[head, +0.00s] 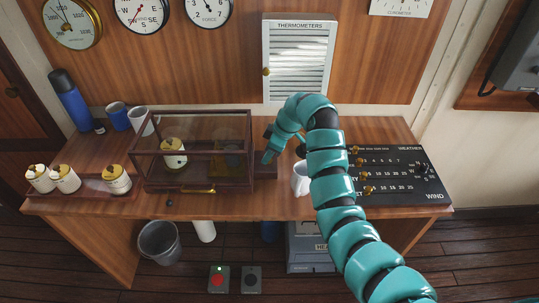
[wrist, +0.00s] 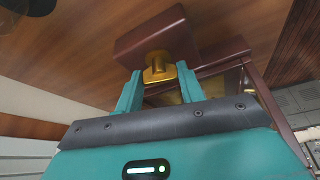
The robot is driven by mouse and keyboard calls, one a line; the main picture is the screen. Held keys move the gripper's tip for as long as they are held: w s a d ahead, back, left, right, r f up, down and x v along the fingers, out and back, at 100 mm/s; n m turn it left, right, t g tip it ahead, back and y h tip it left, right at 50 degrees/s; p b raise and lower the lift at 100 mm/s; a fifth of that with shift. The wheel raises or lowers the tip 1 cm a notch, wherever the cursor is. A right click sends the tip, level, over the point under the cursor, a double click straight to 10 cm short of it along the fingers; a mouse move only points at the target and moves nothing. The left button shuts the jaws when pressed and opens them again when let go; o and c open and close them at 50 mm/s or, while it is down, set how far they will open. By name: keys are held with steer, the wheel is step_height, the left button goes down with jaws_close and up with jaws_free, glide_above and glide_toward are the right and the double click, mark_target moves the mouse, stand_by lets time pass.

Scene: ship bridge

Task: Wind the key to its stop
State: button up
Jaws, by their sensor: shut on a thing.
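A brass key (wrist: 160,68) sits on a dark red-brown block (wrist: 157,38) in the wrist view. My gripper (wrist: 158,88) has its two teal fingers on either side of the key and is shut on it. In the head view my gripper (head: 268,148) is at the right side of a glass case with a dark wooden frame (head: 195,118). The key is hidden there behind my arm and the case. A white and brass drum (head: 173,152) stands inside the case. How far the key is turned cannot be told.
A white mug (head: 301,180) stands close by my arm. A dark panel with brass knobs (head: 405,178) lies to the right. Several white drums (head: 65,179) stand in a rack at left. A blue flask (head: 69,98) and mugs (head: 117,115) stand behind. A louvred box (head: 298,65) hangs above.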

steer(key=m, duration=0.2)
steer(key=m+t, duration=0.1)
steer(key=m, duration=0.1)
steer(key=shift+s+a+m+t+h, duration=0.15)
steer(key=shift+m+t+h, duration=0.15)
steer(key=shift+h, duration=0.1)
steer(key=shift+m+t+h, duration=0.6)
steer(key=shift+m+h, duration=0.1)
steer(key=shift+m, duration=1.6)
steer(key=o, duration=1)
steer(key=shift+r, duration=0.1)
